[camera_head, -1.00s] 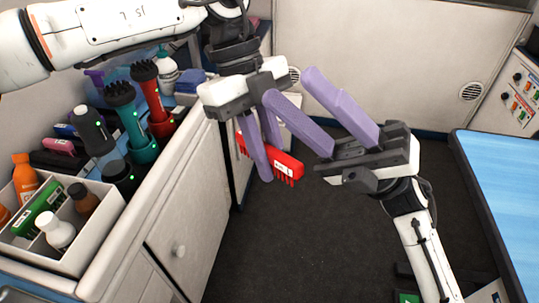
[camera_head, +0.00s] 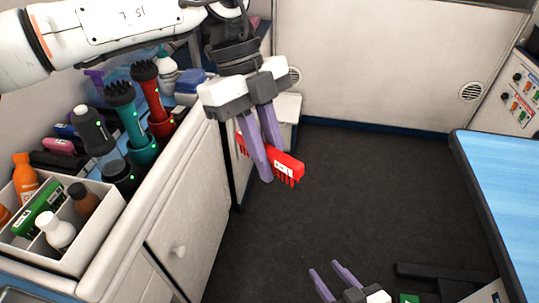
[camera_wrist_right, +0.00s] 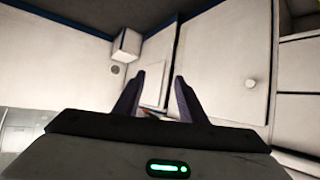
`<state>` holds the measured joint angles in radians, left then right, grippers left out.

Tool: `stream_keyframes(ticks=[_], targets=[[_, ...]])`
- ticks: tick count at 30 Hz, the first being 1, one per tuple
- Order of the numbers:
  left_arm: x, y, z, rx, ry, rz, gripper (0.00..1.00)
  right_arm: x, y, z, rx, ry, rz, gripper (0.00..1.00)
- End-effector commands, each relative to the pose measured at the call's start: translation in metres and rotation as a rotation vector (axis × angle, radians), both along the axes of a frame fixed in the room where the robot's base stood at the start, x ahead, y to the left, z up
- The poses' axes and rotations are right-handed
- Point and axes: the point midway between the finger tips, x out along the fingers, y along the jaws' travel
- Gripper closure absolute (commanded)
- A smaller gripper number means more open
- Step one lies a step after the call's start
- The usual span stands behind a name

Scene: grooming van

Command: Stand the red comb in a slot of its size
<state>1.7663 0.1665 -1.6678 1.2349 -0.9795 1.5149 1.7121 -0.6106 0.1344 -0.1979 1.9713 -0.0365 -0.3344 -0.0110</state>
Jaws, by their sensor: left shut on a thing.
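The red comb (camera_head: 287,166) is in the head view, held in the air over the dark floor in front of the cabinet, its teeth pointing down. My left gripper (camera_head: 264,172) is shut on it, with purple fingers crossing its middle and hiding part of it. My right gripper (camera_head: 331,274) is low at the bottom of the head view, apart from the comb. Its fingers are spread and empty, and they also show in the right wrist view (camera_wrist_right: 156,95). A white divided organizer (camera_head: 75,262) stands on the counter at the left; it holds bottles and a green comb (camera_head: 37,209).
A blue-topped table (camera_head: 500,190) stands at right. The floor (camera_head: 370,190) between is clear.

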Motion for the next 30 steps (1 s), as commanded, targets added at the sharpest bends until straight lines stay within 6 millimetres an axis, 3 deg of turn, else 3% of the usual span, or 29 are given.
stream_keyframes(ticks=[3,6,10,17,23,30], targets=[[0.0,0.0,0.0,0.0,0.0,0.0,1.0,-0.033,0.004,-0.028,0.033,0.134,-0.014,0.63],[0.0,0.0,0.0,0.0,0.0,0.0,1.0,-0.051,0.007,-0.042,0.05,0.203,-0.021,0.63],[0.0,0.0,0.0,0.0,0.0,0.0,1.0,-0.062,0.009,-0.049,0.059,0.245,-0.024,0.63],[0.0,0.005,0.0,0.0,0.0,-0.063,1.0,-0.063,0.009,-0.05,0.06,0.249,-0.024,0.63],[-0.001,0.03,0.002,0.002,0.001,-0.376,1.0,-0.063,0.009,-0.05,0.059,0.248,-0.024,0.63],[-0.003,0.074,0.005,0.007,0.002,-0.936,1.0,-0.062,0.009,-0.05,0.059,0.247,-0.024,0.63]])
